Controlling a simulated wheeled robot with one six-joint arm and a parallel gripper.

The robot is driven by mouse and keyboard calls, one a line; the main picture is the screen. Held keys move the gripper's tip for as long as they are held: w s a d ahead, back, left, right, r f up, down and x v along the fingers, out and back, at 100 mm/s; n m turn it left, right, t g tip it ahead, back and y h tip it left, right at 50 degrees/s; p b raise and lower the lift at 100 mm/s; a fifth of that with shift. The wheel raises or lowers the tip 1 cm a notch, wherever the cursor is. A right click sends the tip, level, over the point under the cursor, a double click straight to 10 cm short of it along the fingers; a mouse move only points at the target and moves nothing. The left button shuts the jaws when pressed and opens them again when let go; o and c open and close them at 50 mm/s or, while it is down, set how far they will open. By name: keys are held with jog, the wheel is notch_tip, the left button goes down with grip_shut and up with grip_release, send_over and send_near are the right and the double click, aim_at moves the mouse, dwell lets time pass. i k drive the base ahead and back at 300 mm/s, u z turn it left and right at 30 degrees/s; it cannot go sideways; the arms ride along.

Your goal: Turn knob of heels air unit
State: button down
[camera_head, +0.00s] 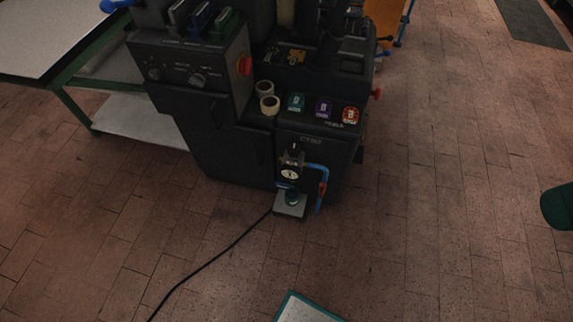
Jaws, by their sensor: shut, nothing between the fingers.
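The heels air unit (290,172) is mounted low on the front of the dark press, right of the middle of the machine. Its black knob (294,149) is on top, with a round white gauge (290,174) below it. A teal-green cup (291,197) hangs under the gauge, over a small grey block (290,209). A blue pipe (318,166) runs from the unit to the right and down, with a small red handle (323,188) on it. The knob is not covered by anything, but it is too small to read its angle. My gripper is not in view.
The press (225,135) carries control knobs, colored buttons and red stop buttons (244,65). A table with green legs (75,112) stands at the left. A black cable (210,262) crosses the tiled floor. The floor right of the press is mostly clear, with a dark green object (558,207) at the edge.

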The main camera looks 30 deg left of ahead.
aim_at(294, 150)
jog(key=k, duration=0.3)
jog(key=u, duration=2.85)
jog(key=k, duration=1.15)
jog(key=z, duration=1.4)
jog(key=i, duration=0.5)
jog(key=u, duration=0.05)
